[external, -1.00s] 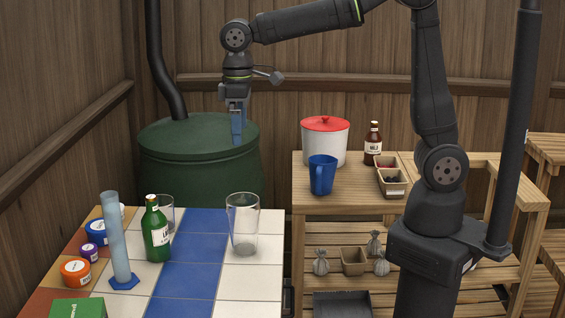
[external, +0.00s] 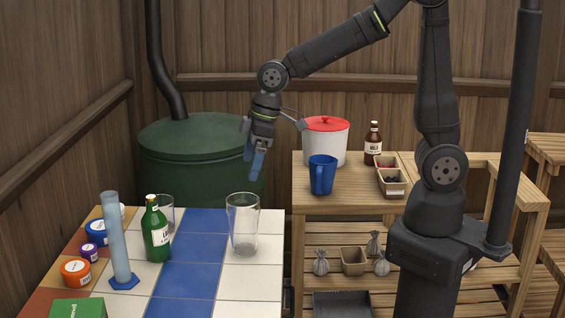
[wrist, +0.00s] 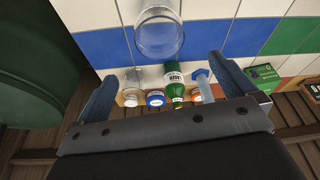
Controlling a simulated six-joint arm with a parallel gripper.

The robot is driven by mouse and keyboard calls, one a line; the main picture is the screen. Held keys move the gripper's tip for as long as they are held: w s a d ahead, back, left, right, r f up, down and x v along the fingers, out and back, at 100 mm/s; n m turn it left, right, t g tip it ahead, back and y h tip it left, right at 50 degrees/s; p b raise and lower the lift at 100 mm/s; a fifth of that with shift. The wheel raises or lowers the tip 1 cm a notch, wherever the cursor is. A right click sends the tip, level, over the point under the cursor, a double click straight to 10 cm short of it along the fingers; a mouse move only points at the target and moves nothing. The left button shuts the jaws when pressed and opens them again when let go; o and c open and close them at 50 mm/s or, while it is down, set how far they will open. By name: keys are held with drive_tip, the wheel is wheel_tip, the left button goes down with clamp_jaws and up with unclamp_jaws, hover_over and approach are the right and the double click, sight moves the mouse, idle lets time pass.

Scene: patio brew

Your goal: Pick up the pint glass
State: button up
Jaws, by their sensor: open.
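The pint glass (external: 243,224) is a tall, clear, empty-looking glass standing upright on the white tiles at the right side of the tiled table. In the wrist view the pint glass (wrist: 159,33) shows at the top, beyond the fingers and near the middle. My gripper (external: 252,163) is open and empty, tilted, in the air above and behind the glass and apart from it. Its two blue fingers also show in the wrist view, with the gap between them (wrist: 165,75) clear. A smaller clear glass (external: 165,212) stands behind the green bottle.
The green bottle (external: 156,232) and a tall pale cylinder (external: 118,245) stand left of the blue tile strip (external: 190,265). Several small jars line the left side.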

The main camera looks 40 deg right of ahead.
hover_over(244, 226)
drive_tip(key=w+d, duration=0.3)
wheel_tip(244, 226, down, 7)
drive_tip(key=shift+x, duration=2.85)
drive_tip(key=shift+s+d, duration=0.2)
drive_tip(key=c, duration=1.6)
drive_tip(key=shift+r, duration=0.1)
